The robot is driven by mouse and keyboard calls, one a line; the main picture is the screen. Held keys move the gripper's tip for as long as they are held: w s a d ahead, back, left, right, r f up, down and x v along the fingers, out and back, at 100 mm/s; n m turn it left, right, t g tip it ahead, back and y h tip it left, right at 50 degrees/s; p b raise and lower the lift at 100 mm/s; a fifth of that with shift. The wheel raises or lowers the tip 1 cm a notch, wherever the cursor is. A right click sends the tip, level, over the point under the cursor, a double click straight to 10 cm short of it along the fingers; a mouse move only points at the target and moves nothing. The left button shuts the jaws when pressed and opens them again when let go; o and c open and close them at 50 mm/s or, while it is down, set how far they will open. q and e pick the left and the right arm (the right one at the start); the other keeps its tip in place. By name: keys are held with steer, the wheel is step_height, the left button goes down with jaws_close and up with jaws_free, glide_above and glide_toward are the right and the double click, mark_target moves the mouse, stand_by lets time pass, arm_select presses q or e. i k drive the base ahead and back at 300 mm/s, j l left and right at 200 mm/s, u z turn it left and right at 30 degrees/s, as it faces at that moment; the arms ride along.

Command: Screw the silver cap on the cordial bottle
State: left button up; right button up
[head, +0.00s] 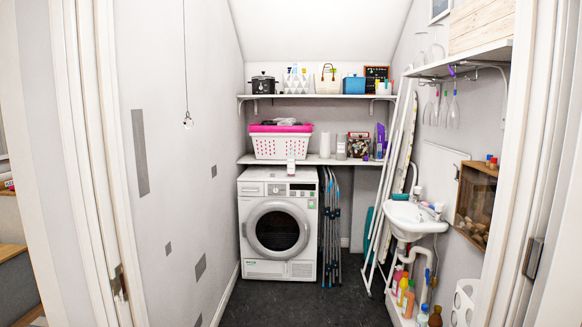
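Several bottles stand low on the right under the sink. I cannot tell which bottle, if any, is the cordial bottle. I cannot make out a silver cap anywhere; at this distance it is too small to tell or hidden. Neither of my grippers is in view.
A doorway frames a narrow room with clear dark floor (310,308). A white washer-dryer (278,262) stands at the back under shelves (310,96). Folded racks (332,225) lean beside it. A sink (410,219) and wooden box (474,200) project from the right wall.

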mark_target(291, 158)
steer(key=i+l+u, duration=0.1)
steer(key=i, duration=0.45)
steer(key=i+l, duration=0.15)
steer(key=i, duration=0.35)
steer(key=i+l+u, duration=0.15)
steer(key=i, duration=0.4)
steer(key=i+l+u, duration=0.1)
steer(key=i, duration=0.4)
steer(key=i+l, duration=0.3)
steer(key=i, duration=0.25)
steer(key=i+l+u, duration=0.15)
steer(key=i, duration=0.35)
steer(key=i+l+u, duration=0.1)
steer(key=i+u, duration=0.35)
steer(key=i+l+u, duration=0.2)
steer(key=u, duration=0.3)
steer(key=i+l+u, duration=0.1)
steer(key=i+l, duration=0.6)
steer(key=i+l+u, duration=0.1)
steer(key=i+l, duration=0.6)
steer(key=l, duration=0.1)
